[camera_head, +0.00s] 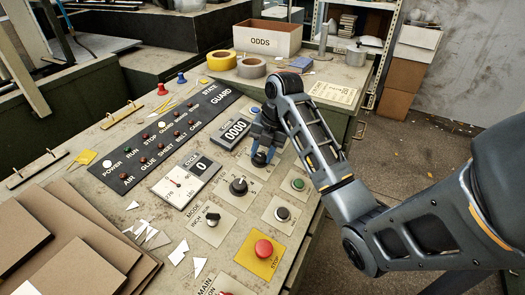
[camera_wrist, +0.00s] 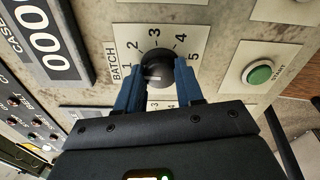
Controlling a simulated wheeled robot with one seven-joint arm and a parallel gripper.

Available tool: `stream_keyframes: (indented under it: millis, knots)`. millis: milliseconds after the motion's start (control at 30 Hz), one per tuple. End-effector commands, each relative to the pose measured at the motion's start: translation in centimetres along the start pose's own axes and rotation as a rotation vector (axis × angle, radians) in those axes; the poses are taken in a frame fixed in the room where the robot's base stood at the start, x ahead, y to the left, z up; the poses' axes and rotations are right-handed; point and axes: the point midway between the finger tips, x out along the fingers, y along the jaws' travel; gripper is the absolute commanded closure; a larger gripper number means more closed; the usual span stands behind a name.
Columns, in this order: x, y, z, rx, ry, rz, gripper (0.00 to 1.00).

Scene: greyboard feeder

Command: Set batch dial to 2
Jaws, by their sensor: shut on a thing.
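The batch dial (camera_wrist: 156,61) is a dark round knob on a pale plate marked BATCH, with numbers 1 to 5 around it. In the wrist view my gripper (camera_wrist: 160,74) has its blue fingers on both sides of the knob, shut on it. A pale mark on the knob lies on its left part, toward the 1 side; the exact number it points to is hard to tell. In the head view my gripper (camera_head: 262,157) is down at the panel and hides the knob.
A counter (camera_head: 232,133) reading 0000 is left of my gripper. Another black knob (camera_head: 238,186), a green START button (camera_wrist: 259,73), a dark button (camera_head: 282,213), a mode knob (camera_head: 212,218) and a red STOP button (camera_head: 264,249) are close by. Greyboard sheets (camera_head: 75,245) lie at left.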

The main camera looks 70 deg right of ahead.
Motion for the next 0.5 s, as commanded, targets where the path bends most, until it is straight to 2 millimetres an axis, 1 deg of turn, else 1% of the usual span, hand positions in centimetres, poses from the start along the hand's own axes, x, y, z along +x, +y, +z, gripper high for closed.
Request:
stream_keyframes:
  millis: [167, 500]
  knots:
    - [-0.18, 0.03, -0.09, 0.101, 0.003, 0.006, 0.94]
    - [-0.26, -0.1, -0.16, 0.371, 0.003, 0.023, 0.94]
